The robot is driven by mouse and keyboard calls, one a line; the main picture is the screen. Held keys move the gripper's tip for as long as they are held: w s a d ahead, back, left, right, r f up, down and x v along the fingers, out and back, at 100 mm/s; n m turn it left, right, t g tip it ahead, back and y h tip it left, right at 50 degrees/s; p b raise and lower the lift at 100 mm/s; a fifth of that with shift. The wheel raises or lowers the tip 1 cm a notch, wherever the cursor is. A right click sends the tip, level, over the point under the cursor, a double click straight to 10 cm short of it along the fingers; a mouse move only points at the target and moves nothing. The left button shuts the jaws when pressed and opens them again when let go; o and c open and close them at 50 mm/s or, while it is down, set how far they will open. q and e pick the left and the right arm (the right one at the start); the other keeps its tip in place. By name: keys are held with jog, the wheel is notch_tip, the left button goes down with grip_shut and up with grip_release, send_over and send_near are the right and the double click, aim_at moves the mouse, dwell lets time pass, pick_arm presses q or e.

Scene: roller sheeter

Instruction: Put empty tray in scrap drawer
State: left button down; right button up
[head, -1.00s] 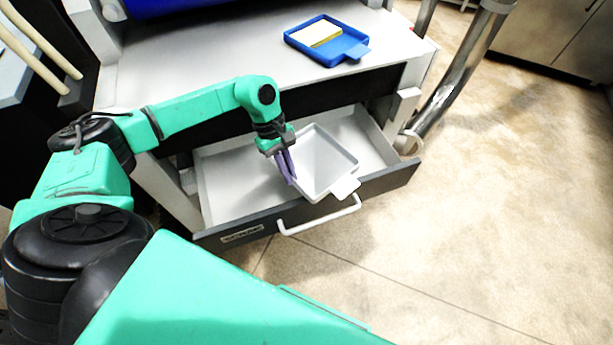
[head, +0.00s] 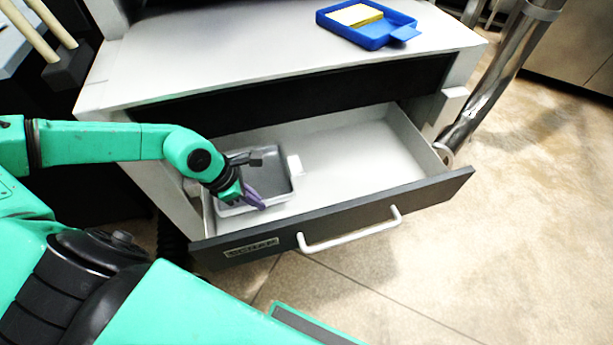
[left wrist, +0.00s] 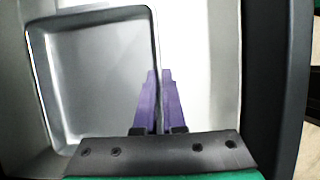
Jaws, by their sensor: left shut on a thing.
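The empty tray (head: 278,185) is grey-white with a small tab. In the head view it is inside the open scrap drawer (head: 375,150), at its left end. My left gripper (head: 254,199) is at the tray's near side, with its purple fingers shut on the tray's wall. In the left wrist view the purple fingers (left wrist: 157,100) meet at the right wall of the tray (left wrist: 100,75). Whether the tray rests on the drawer floor is hard to tell. My right gripper is not in view.
The drawer's dark front has a white handle (head: 350,232) and a label. A blue tray (head: 372,38) with a yellow-white block (head: 354,15) stands on the worktop above. The drawer's middle and right are bare. A metal post (head: 500,75) stands at the right.

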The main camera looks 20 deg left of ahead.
pick_arm(q)
jog(key=w+d, duration=0.1)
jog(key=d, duration=0.1)
jog(key=w+d, duration=0.3)
jog(key=d, duration=0.1)
jog(key=shift+w+r, duration=0.25)
jog(key=shift+r, duration=0.1)
jog(key=p, duration=0.1)
send_near(334, 196)
jog(key=shift+x, duration=0.8)
jog(key=shift+w+d+f, duration=0.5)
jog(key=shift+w+d, duration=0.15)
jog(key=shift+d, duration=0.05)
notch_tip(334, 196, down, 3)
jog(key=shift+a+r, duration=0.1)
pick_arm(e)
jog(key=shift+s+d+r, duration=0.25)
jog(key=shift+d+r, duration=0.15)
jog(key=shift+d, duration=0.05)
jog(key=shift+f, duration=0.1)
pick_arm(q)
jog(key=c, duration=1)
grip_release()
jog(key=shift+s, duration=0.1)
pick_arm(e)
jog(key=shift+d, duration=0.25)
